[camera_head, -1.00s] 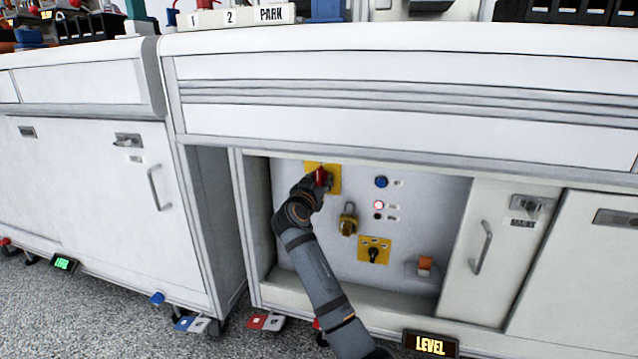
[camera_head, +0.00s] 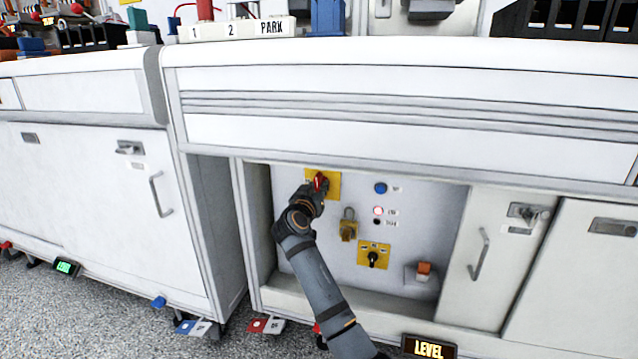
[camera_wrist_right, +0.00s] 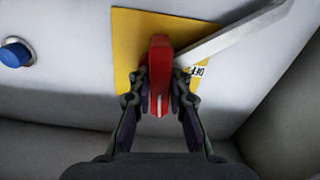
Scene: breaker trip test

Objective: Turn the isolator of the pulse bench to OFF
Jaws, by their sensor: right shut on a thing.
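The isolator is a red handle (camera_head: 320,181) on a yellow plate (camera_head: 333,184), at the upper left of the recessed panel under the bench. In the right wrist view the red handle (camera_wrist_right: 160,72) stands lengthwise between the fingers, in front of the yellow plate (camera_wrist_right: 128,42). My right gripper (camera_head: 315,190) is shut on the handle; its fingers (camera_wrist_right: 160,90) press on both sides of it. A grey bar (camera_wrist_right: 232,35) slants away beside the handle, and a small label lies partly behind it. My left gripper is not in view.
The recess walls and the bench edge above frame the arm closely.

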